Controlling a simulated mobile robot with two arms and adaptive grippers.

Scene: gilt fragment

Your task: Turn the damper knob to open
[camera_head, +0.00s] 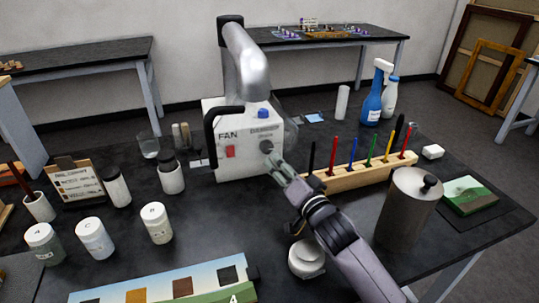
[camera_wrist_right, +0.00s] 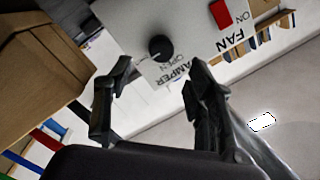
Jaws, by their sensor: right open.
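The damper knob (camera_head: 266,147) is a small dark round knob on the front of the white fan box (camera_head: 232,172), below the word DAMPER. In the right wrist view the black knob (camera_wrist_right: 160,48) shows beside the lettering DAMPER and OPEN. My right gripper (camera_head: 275,168) is just below and in front of the knob in the head view. In the wrist view its two fingers (camera_wrist_right: 155,82) are apart, with the knob beyond the gap between them and nothing held. I cannot see clearly where the knob's pointer stands. My left gripper is not in view.
A wooden rack (camera_head: 350,177) of coloured tools stands right of my right gripper. A grey metal canister (camera_head: 405,215) and a small white lidded jar (camera_head: 306,258) stand near my right arm. Labelled jars (camera_head: 95,240) stand at left. A colour-sample board (camera_head: 165,285) lies in front.

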